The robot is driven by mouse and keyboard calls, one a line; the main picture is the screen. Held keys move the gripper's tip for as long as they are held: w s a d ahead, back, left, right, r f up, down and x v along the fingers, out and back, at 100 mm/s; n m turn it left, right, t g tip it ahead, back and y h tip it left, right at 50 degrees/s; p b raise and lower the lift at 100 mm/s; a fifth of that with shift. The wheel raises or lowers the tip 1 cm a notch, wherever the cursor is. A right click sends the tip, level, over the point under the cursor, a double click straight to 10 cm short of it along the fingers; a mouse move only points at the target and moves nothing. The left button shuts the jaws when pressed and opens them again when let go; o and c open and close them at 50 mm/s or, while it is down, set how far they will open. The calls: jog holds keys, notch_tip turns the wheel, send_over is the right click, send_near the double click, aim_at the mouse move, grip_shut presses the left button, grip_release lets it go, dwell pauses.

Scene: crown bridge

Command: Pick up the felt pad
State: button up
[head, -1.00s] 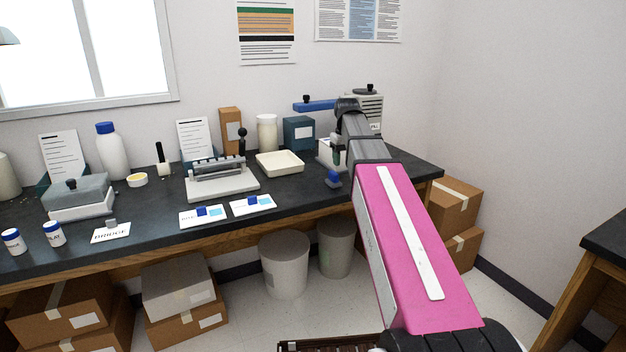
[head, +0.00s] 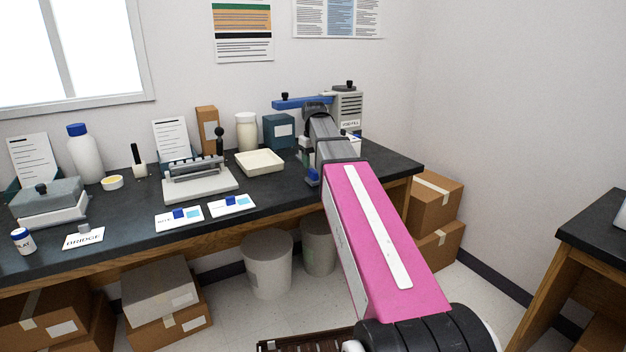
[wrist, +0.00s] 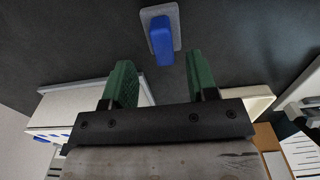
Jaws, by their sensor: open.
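A small grey pad with a raised blue block on it, which looks like the felt pad (wrist: 175,17), lies on the dark bench top at the top of the wrist view. In the head view its blue part (head: 312,177) shows near the bench's front edge, partly behind my arm. My gripper (wrist: 161,68) is open and empty, with its two green fingers spread. The near end of the blue block lies between the lines of the fingers, just ahead of their tips. No contact shows. In the head view my wrist hides most of the gripper.
A cream tray (head: 260,162) stands left of my gripper. A white and grey machine with a blue arm (head: 303,103) stands behind it. Two cards with blue blocks (head: 180,217) lie along the front edge. Bins stand on the floor below. Bench around the pad is clear.

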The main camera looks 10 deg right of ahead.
aim_at(313, 170)
notch_tip(313, 170, down, 4)
jog(key=shift+s+a+f, duration=0.15)
jog(key=shift+c, duration=0.3)
grip_shut()
jog(key=shift+r, duration=0.2)
jog(key=shift+r, duration=0.65)
notch_tip(313, 170, up, 3)
jog(key=shift+f, duration=0.15)
jog(key=s+a+r, duration=0.5)
jog(key=a+r, duration=0.1)
jog(key=a, duration=0.4)
jog(key=shift+s+a+r, duration=0.15)
jog(key=shift+s+r, duration=0.05)
jog(key=shift+r, duration=0.15)
